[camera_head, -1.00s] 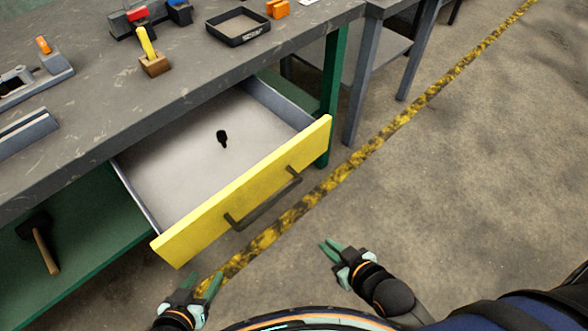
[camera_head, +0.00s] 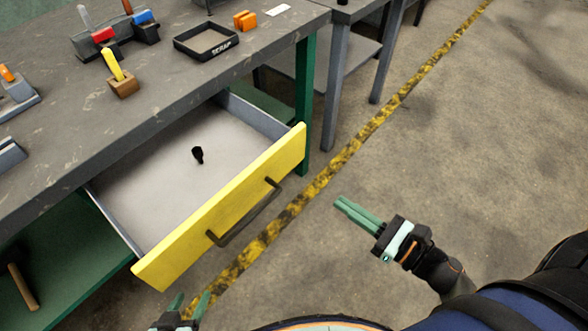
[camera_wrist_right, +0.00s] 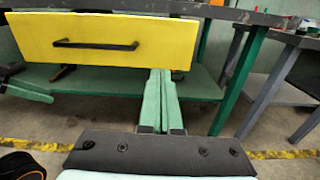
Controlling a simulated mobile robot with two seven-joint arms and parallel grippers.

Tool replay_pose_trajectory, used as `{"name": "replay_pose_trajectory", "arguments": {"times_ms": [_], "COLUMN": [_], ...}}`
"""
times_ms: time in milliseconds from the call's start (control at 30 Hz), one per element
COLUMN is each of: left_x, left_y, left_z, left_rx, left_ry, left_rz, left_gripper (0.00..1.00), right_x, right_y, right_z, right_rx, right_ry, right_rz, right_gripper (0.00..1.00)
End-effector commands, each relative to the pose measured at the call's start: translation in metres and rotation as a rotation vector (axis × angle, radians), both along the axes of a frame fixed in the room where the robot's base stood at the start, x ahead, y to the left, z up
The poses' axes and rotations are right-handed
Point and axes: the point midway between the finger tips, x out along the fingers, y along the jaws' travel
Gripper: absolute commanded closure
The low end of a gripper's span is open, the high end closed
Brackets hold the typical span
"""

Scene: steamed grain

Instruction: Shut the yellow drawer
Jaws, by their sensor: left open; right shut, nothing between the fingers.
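The yellow drawer (camera_head: 225,209) stands pulled out from under the workbench, with its dark bar handle (camera_head: 245,212) on the front. A small black object (camera_head: 198,154) lies on its pale floor. In the right wrist view the drawer front (camera_wrist_right: 100,28) fills the upper left, with the handle (camera_wrist_right: 95,45) across it. My right gripper (camera_head: 345,206) is shut and empty, to the right of the drawer front and apart from it. Its fingers also show in the right wrist view (camera_wrist_right: 160,85). My left gripper (camera_head: 188,303) is open at the bottom edge, in front of the drawer's near left corner, partly cut off.
The workbench top (camera_head: 60,130) holds a black scrap tray (camera_head: 206,42), a wooden block with a yellow handle (camera_head: 123,83) and an orange piece (camera_head: 245,20). A green bench leg (camera_head: 304,105) stands beside the drawer's right side. The floor (camera_head: 470,160) to the right is clear.

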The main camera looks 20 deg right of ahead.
Motion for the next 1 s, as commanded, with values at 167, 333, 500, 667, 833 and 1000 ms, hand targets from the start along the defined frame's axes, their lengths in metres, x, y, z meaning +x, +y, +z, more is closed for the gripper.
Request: {"name": "replay_pose_trajectory", "arguments": {"times_ms": [167,333,500,667,833,1000], "left_x": [0.000,0.000,-0.001,-0.001,0.000,0.000], "left_y": [0.000,0.000,0.000,-0.001,-0.002,-0.002], "left_z": [0.002,0.007,0.010,0.012,0.015,0.014], "left_rx": [0.000,-0.001,-0.001,-0.003,-0.003,-0.002], "left_ry": [0.000,-0.001,0.001,0.004,0.003,0.005], "left_rz": [0.000,0.001,0.000,-0.001,-0.002,-0.003], "left_gripper": [0.42,0.42,0.42,0.42,0.42,0.42], "right_x": [0.011,0.038,0.066,0.091,0.110,0.119], "right_y": [0.007,0.022,0.039,0.053,0.064,0.070], "right_z": [0.002,0.003,0.003,0.003,0.002,0.001], "right_rx": [-0.018,-0.017,-0.017,-0.015,-0.014,-0.014], "right_ry": [-0.014,-0.015,-0.013,-0.012,-0.010,-0.009], "right_rz": [0.010,0.009,0.009,0.007,0.005,0.006], "right_gripper": [1.00,1.00,1.00,1.00,1.00,1.00]}}
